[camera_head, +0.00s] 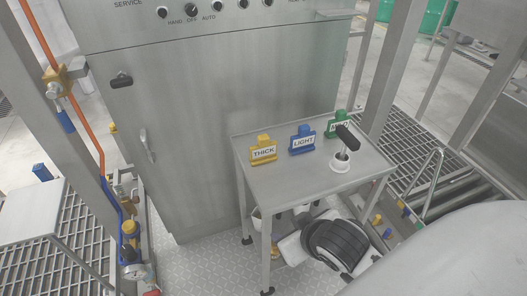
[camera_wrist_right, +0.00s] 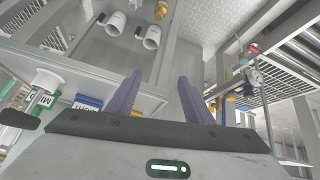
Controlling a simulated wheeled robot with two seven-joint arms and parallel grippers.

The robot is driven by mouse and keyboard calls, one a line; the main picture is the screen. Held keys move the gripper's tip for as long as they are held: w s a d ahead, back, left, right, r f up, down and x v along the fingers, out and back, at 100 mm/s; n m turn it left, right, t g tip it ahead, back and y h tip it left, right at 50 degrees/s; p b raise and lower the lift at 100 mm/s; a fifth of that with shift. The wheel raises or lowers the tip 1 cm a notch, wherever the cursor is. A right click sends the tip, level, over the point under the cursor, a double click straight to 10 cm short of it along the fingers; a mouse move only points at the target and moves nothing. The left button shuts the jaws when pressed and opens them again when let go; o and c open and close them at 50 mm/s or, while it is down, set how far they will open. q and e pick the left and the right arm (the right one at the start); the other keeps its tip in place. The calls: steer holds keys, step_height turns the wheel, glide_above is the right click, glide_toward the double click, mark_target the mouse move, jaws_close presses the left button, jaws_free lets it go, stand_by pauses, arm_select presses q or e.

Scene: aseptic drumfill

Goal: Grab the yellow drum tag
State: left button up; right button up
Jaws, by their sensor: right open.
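The yellow drum tag (camera_head: 263,150), lettered THICK, stands upright at the left of a small steel table (camera_head: 318,180). To its right stand a blue tag (camera_head: 302,141) lettered LIGHT and a green tag (camera_head: 337,124), partly hidden by a black handle. My right gripper (camera_wrist_right: 160,76) is open and empty, its two purple-grey fingers apart in the wrist view. The wrist view also shows the blue tag (camera_wrist_right: 88,103). My left gripper is not in view.
A black-handled tool (camera_head: 347,140) stands in a white holder at the table's right. A steel cabinet (camera_head: 210,120) rises behind the table. Pipes and a valve (camera_head: 129,230) stand at the left. White mugs (camera_wrist_right: 115,22) show in the wrist view. The table's front left is bare.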

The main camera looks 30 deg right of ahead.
mark_target(265, 141)
steer(key=w+d+r+m+t+h, duration=0.1)
steer(key=w+d+r+t, duration=0.2)
steer(key=w+r, duration=0.3)
steer(key=w+d+r+m+t+h, duration=0.1)
steer(key=w+d+r+t, duration=0.25)
steer(key=w, duration=0.35)
steer(key=shift+g+y, duration=0.25)
steer(key=shift+y, duration=0.05)
steer(key=x, duration=0.6)
steer(key=r+x, duration=0.1)
steer(key=x, duration=0.3)
steer(key=shift+w, duration=0.35)
jaws_close()
